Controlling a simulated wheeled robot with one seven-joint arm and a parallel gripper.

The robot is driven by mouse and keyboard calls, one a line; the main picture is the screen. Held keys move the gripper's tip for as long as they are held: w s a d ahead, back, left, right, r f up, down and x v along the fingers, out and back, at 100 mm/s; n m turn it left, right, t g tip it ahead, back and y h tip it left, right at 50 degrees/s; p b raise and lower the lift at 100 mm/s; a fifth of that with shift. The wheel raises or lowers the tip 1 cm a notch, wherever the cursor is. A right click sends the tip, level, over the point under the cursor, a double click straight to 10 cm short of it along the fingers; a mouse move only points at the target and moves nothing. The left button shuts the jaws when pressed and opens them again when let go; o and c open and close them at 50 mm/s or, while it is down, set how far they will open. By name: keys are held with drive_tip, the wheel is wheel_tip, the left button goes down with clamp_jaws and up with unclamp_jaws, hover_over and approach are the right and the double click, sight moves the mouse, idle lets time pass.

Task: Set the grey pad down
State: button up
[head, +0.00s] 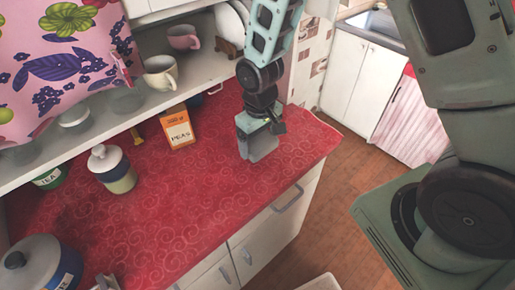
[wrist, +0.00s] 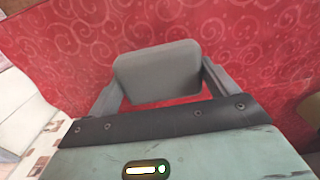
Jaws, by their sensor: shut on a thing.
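The grey pad (wrist: 157,72) is a flat slab with rounded corners, seen in the wrist view between the two dark fingers of my gripper (wrist: 160,82). The fingers are shut on its left and right sides. In the head view my gripper (head: 259,137) is over the right part of the red counter (head: 190,200), and the grey pad (head: 264,146) shows at its lower end. I cannot tell whether the pad's lower edge touches the counter.
An orange peas box (head: 178,127) stands left of my gripper. A lidded jar (head: 113,170) and a large canister (head: 40,265) stand farther left. A shelf with cups (head: 162,75) runs along the back. The counter's front middle is clear; its right edge is close.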

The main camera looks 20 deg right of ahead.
sight(259, 150)
drive_tip(key=shift+f+p, duration=0.5)
drive_tip(key=shift+f, duration=1.6)
drive_tip(key=o, duration=0.7)
wheel_tip(259, 150, up, 11)
drive_tip(key=b, duration=0.3)
drive_tip(key=shift+r, duration=0.2)
drive_tip(key=shift+s+a+r, duration=0.1)
drive_tip(key=shift+r, duration=0.2)
drive_tip(key=s+a+r+n, duration=0.1)
drive_tip(key=s+a+r, duration=0.1)
drive_tip(key=s, duration=0.4)
drive_tip(key=s+a+r+n, duration=0.1)
drive_tip(key=s+a+r, duration=0.1)
drive_tip(key=s, duration=0.5)
drive_tip(key=s+a+r+n, duration=0.2)
drive_tip(key=s+r, duration=0.2)
drive_tip(key=s, duration=0.3)
drive_tip(key=shift+s+r+y, duration=0.1)
drive_tip(key=shift+y, duration=0.2)
